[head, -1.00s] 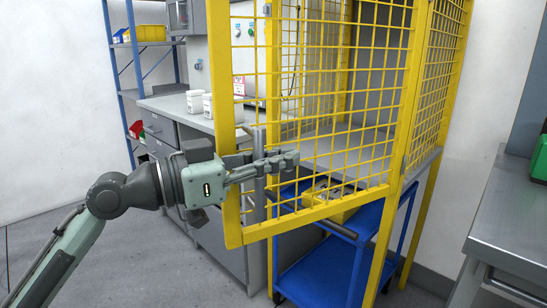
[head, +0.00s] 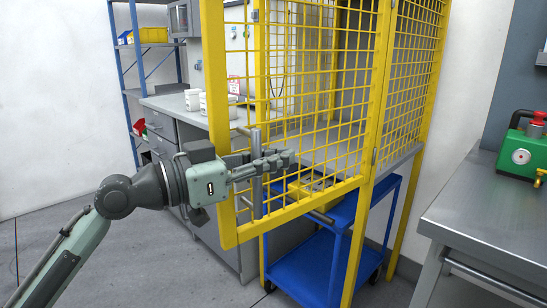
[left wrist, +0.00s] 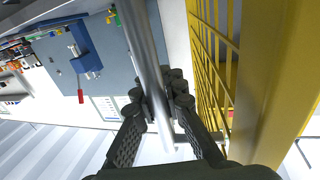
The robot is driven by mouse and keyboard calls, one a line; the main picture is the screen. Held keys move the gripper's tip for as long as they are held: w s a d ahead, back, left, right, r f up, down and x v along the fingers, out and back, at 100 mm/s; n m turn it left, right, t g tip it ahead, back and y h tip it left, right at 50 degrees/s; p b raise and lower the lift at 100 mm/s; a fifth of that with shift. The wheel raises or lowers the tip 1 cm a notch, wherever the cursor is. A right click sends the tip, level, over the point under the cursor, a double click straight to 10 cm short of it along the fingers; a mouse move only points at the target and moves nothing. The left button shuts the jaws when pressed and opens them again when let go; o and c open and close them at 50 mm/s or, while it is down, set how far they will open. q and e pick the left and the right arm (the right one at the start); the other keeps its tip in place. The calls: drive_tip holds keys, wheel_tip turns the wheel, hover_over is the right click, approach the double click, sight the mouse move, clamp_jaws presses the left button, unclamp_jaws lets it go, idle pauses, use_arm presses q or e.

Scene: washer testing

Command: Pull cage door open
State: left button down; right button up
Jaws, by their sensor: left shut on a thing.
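The yellow mesh cage door (head: 217,130) stands ajar in the head view, its free left edge swung out from the cage and its right side at a yellow post (head: 378,110). A vertical grey bar handle (head: 257,190) is on the door near that free edge. My left gripper (head: 277,161) reaches in from the left and is shut on the handle. In the left wrist view its fingers (left wrist: 163,98) close around the metal bar (left wrist: 143,40), with the yellow door frame (left wrist: 275,80) just to the right. My right gripper is not in view.
A blue cart (head: 318,262) with a yellow object (head: 303,190) on it stands behind the door. A grey workbench (head: 160,100) with white tubs (head: 193,99) is behind left. A metal table (head: 480,210) with a green device (head: 520,155) is at right. Floor at lower left is clear.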

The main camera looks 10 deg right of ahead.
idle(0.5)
use_arm(q)
drive_tip(key=c, duration=1.7)
unclamp_jaws()
drive_tip(key=shift+d, duration=0.1)
drive_tip(key=v, duration=1.2)
